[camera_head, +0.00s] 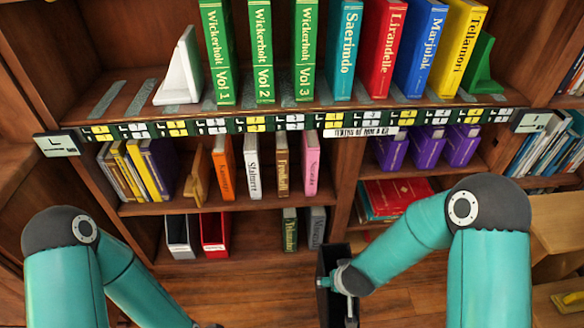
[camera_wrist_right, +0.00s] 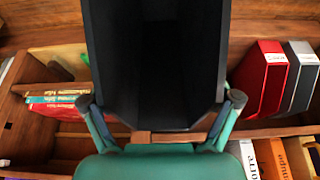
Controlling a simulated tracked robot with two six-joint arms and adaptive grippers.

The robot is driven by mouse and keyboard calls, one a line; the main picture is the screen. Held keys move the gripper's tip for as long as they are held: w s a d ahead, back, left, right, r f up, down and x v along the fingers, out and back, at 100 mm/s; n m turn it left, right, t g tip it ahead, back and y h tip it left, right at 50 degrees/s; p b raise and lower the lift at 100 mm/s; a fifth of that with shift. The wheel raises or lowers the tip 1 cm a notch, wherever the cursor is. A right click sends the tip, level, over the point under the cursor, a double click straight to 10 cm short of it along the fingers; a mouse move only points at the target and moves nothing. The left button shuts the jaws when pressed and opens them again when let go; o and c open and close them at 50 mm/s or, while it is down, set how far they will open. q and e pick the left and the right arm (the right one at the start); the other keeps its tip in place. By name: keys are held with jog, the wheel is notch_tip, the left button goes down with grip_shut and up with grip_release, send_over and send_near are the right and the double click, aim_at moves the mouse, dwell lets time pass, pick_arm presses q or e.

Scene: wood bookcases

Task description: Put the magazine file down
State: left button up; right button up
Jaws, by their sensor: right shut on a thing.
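A black magazine file (camera_head: 323,285) is held low, in front of the bookcase and above the wooden floor, at the lower middle of the head view. My right gripper (camera_head: 344,284) is shut on it. In the right wrist view the open black file (camera_wrist_right: 157,60) fills the middle, with the fingers of my right gripper (camera_wrist_right: 165,102) on either side of its near end. A white-grey file (camera_head: 181,238) and a red file (camera_head: 215,235) stand on the bottom shelf to the left.
The bottom shelf (camera_head: 258,236) has a bare stretch between the red file and two upright books (camera_head: 302,228). Red books (camera_head: 395,198) lie in the compartment at right. The upper shelves hold upright books and bookends. A wooden box (camera_head: 558,225) is at far right.

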jog(key=w+d+r+m+h, duration=0.1)
jog(key=w+d+r+m, duration=0.2)
jog(key=r, duration=0.6)
jog(key=w+d+r+m+h, duration=0.15)
jog(key=w+d+r, duration=0.35)
jog(key=r, duration=0.5)
jog(key=s+r+n+y+p, duration=0.1)
jog(key=s+r+n+p, duration=0.1)
jog(key=r+p, duration=0.8)
jog(key=s+a+r+n+y+p, duration=0.1)
jog(key=r+p, duration=0.8)
jog(key=p, duration=0.9)
jog(key=shift+s+a+r+n, duration=0.25)
jog(key=shift+s+r+n, duration=0.15)
jog(key=shift+s+n, duration=0.25)
jog(key=shift+d+y, duration=0.1)
jog(key=shift+y, duration=0.15)
